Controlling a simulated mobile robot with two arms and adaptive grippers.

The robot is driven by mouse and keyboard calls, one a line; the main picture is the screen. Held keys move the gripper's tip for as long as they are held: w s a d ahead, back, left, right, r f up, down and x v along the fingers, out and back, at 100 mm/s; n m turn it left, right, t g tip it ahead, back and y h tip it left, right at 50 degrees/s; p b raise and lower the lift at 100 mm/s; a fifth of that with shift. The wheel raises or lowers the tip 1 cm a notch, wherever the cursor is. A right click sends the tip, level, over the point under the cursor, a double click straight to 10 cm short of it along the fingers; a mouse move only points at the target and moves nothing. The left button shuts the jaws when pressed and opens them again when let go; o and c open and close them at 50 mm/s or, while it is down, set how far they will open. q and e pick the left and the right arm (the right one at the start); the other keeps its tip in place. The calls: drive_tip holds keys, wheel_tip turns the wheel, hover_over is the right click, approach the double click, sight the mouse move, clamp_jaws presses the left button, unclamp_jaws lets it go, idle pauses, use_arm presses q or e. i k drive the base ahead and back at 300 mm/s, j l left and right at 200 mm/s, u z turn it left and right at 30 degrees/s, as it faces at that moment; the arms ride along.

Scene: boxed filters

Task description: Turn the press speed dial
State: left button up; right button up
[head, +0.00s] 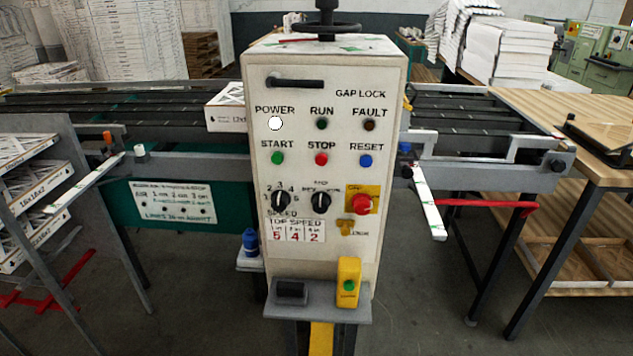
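The press speed dial (281,201) is a black knob on the left of the pale control panel (390,255). Numbers ring it, with "SPEED" printed below. Its light pointer mark looks roughly upright, but the exact number is too small to tell. A similar black selector knob (320,202) sits just right of it. A "TOP SPEED" card (298,230) below the dial shows 5, 4 and 2 in red. Neither of my grippers shows in the head view.
Above the dial are the green start (278,158), red stop (321,159) and blue reset (365,160) buttons. A red emergency knob (361,204) sits to the right. A yellow button box (348,283) stands below. A blue bottle (250,242) stands at left. A wooden table (565,110) is right.

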sight(280, 199)
drive_tip(key=j, duration=1.65)
